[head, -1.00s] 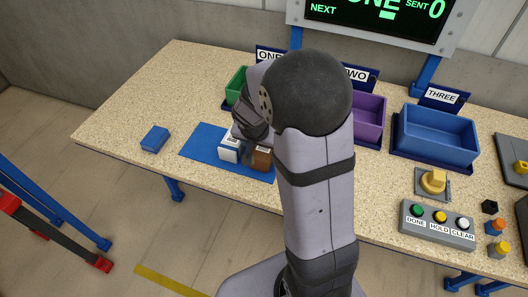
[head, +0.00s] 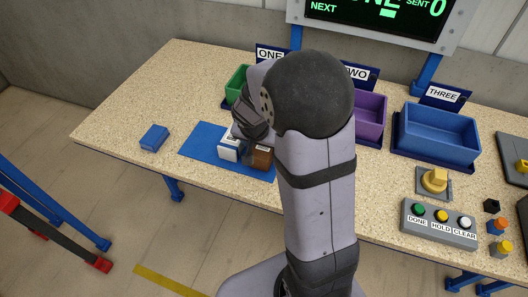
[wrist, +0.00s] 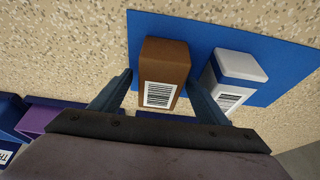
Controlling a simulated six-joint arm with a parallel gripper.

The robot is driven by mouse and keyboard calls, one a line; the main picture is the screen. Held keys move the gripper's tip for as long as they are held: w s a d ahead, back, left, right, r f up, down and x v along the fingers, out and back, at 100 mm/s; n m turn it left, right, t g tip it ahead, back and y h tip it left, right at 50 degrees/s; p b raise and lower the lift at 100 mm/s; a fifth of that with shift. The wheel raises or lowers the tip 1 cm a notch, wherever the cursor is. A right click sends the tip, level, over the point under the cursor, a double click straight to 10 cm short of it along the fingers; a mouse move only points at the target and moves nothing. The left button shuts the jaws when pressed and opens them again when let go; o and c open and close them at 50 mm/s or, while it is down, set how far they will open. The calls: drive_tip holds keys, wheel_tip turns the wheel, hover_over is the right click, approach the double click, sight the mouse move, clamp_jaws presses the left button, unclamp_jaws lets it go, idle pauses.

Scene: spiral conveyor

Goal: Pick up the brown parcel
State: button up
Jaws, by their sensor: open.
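The brown parcel (head: 262,160) with a white barcode label stands on the blue mat (head: 203,142), partly hidden by my arm in the head view. In the wrist view the brown parcel (wrist: 166,62) appears between the two fingers of my gripper (wrist: 159,78). The fingers are spread apart, one to each side of it, with the right finger also near a white and blue parcel (wrist: 240,67). I cannot tell whether either finger touches a parcel. The white parcel (head: 229,148) stands just left of the brown one in the head view.
A blue block (head: 154,138) lies left of the mat. Green (head: 236,84), purple (head: 370,116) and blue (head: 438,133) bins stand along the back. A button box (head: 438,225) is at the front right. The table's left part is mostly clear.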

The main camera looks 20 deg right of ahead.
idle(0.4)
drive_tip(key=c, duration=1.2)
drive_tip(key=shift+r, duration=0.15)
drive_tip(key=shift+w+r+p, duration=0.1)
drive_tip(key=shift+r+p, duration=0.35)
drive_tip(key=shift+p, duration=0.15)
wheel_tip(320, 180, up, 9)
drive_tip(key=shift+r+b, duration=0.1)
drive_tip(key=shift+b, duration=0.2)
drive_tip(key=shift+d+r, duration=0.1)
drive_tip(key=shift+r, duration=0.05)
drive_tip(key=w+d+n+y+p, duration=0.1)
drive_tip(key=w+d+n, duration=0.2)
drive_tip(key=w, duration=0.4)
drive_tip(key=w+d+n+y+p, duration=0.1)
drive_tip(key=w+d+n+p, duration=0.1)
drive_tip(key=w+d, duration=0.4)
drive_tip(key=w+d+n+t+y+p, duration=0.1)
drive_tip(key=w+d+n, duration=0.3)
drive_tip(key=w, duration=0.5)
drive_tip(key=shift+d+p, duration=0.2)
drive_tip(key=shift+p, duration=0.45)
